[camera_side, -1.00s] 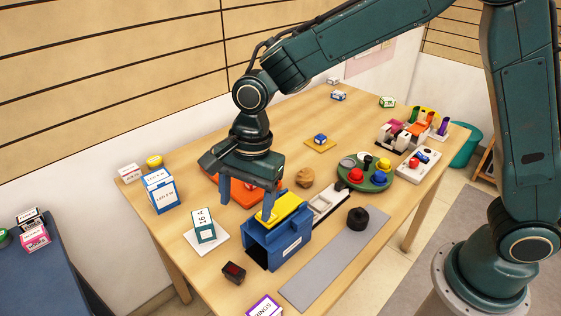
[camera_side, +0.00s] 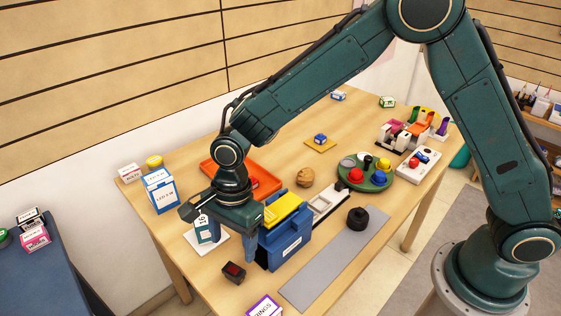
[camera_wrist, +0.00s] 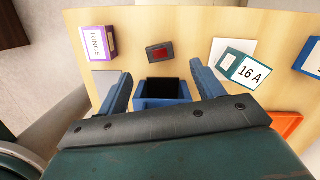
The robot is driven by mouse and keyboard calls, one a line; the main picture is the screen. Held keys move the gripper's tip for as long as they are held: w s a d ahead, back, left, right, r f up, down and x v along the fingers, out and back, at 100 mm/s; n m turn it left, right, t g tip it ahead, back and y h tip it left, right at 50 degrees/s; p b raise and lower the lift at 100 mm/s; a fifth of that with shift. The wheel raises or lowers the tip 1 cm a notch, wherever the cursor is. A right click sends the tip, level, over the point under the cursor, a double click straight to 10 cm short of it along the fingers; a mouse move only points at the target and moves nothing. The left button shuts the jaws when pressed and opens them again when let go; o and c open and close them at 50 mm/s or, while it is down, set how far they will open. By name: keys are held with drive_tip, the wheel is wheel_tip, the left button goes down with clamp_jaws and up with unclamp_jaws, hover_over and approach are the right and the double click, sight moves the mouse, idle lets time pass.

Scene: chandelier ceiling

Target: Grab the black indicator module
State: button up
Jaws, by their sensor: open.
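The black indicator module (camera_side: 233,272) is a small dark block with a red window on top. It lies on the wooden table near the front edge, left of the blue box (camera_side: 286,245). In the wrist view the module (camera_wrist: 160,54) is just beyond the fingertips, roughly centred between them. My gripper (camera_side: 231,247) is open and empty, behind and above the module in the side view. Its fingers (camera_wrist: 161,70) show on both sides of the blue box's dark opening in the wrist view. Nothing touches the module.
A white box marked 16 A (camera_wrist: 247,70) stands on a white card, close to my gripper. A purple-edged RINGS box (camera_wrist: 103,43) is on the module's other side. A grey strip (camera_side: 335,258) lies right of the blue box. Bare wood surrounds the module.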

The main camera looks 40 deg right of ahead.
sight(234, 269)
drive_tip(key=shift+s+a+f, duration=0.1)
drive_tip(key=shift+a+f, duration=0.05)
drive_tip(key=shift+f, duration=0.9)
drive_tip(key=shift+a+f, duration=0.15)
drive_tip(key=shift+f, duration=0.85)
drive_tip(key=shift+a+f, duration=0.15)
drive_tip(key=shift+f, duration=1.1)
drive_tip(key=shift+a+f, duration=0.15)
drive_tip(key=shift+f, duration=1.1)
drive_tip(key=shift+c, duration=0.5)
drive_tip(key=c, duration=1)
